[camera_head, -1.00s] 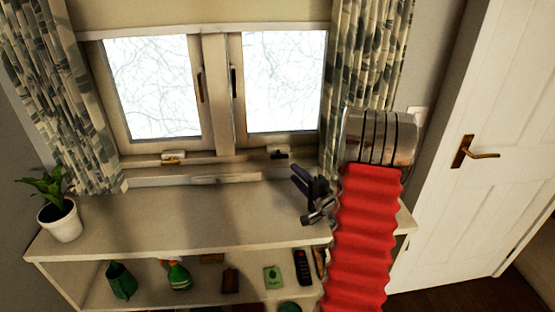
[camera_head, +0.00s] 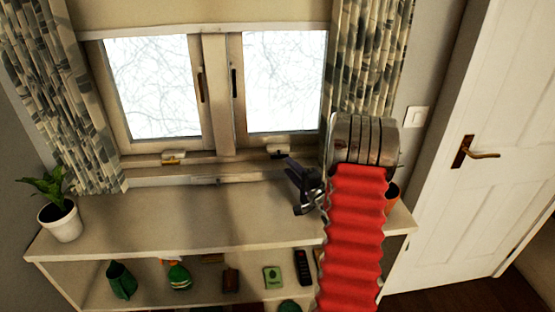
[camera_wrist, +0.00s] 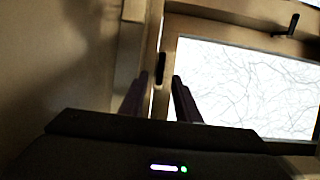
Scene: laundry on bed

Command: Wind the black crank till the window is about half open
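The black crank (camera_head: 278,153) sits on the sill frame below the right window pane (camera_head: 285,80). That pane looks shut in its frame. My gripper (camera_head: 292,165) is just to the right of and in front of the crank, above the shelf top. In the wrist view the two dark fingers of my gripper (camera_wrist: 158,80) are apart with nothing between them. The crank (camera_wrist: 160,68) shows as a dark upright bar just beyond the fingertips, roughly between them. I see no contact with it.
A yellow crank (camera_head: 173,157) sits under the left pane. A curtain (camera_head: 370,60) hangs close to my arm. A potted plant (camera_head: 60,215) stands at the shelf's left end, and an orange pot (camera_head: 392,193) is partly hidden behind my arm. The middle of the shelf top (camera_head: 190,215) is clear.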

